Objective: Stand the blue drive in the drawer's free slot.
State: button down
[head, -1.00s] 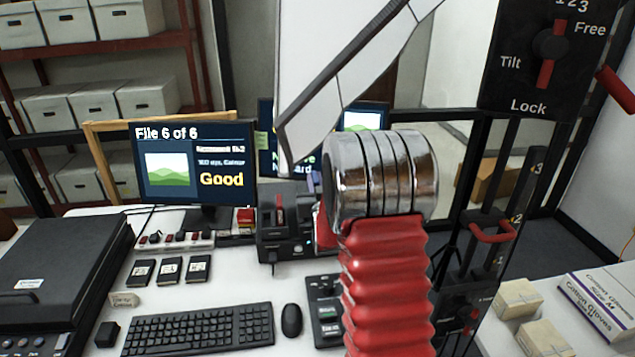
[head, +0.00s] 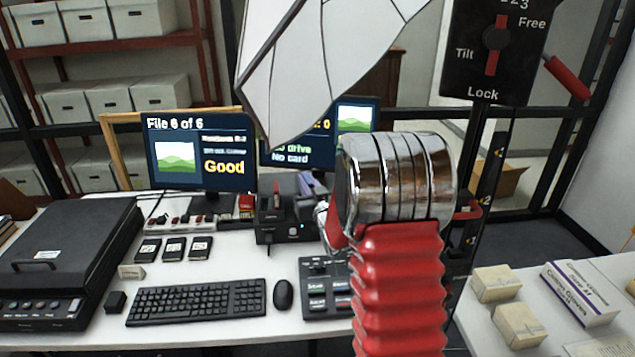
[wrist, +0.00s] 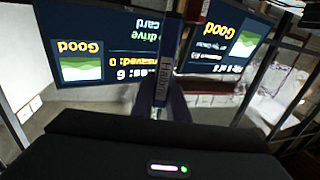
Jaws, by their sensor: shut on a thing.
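In the wrist view, my gripper (wrist: 165,105) is shut on a narrow, dark bluish drive (wrist: 166,72), seen edge-on with a partly readable label strip. In the head view, my gripper (head: 312,188) shows partly as purple-grey parts behind my arm, close to the right of the black dock (head: 283,218) on the desk. The drive is not clearly seen there, and I cannot tell its gap to the dock. No drawer or free slot can be made out in either view.
On the desk are a keyboard (head: 197,302), a mouse (head: 283,294), a button box (head: 322,285), a black scanner (head: 70,250) and several small dark drives or cards (head: 173,249). Two monitors (head: 200,160) stand behind. Small boxes (head: 497,283) sit on the right table.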

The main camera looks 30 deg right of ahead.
jog(key=s+a+f+n+g+y, duration=0.2)
jog(key=s+a+f+n+y, duration=0.2)
jog(key=a, duration=0.5)
jog(key=s+a+f+n+g+y, duration=0.2)
jog(key=s+a+f+n+y, duration=0.3)
jog(key=a+y, duration=0.3)
jog(key=s+a+f+n+g+y, duration=0.3)
jog(key=s+a+f+n+y, duration=0.1)
jog(key=a, duration=0.6)
jog(key=s+y, duration=0.1)
jog(key=y, duration=0.1)
jog(key=shift+s+f+n+y, duration=0.15)
jog(key=shift+s+n+y, duration=0.15)
jog(key=shift+s+y, duration=0.1)
jog(key=shift+a, duration=0.1)
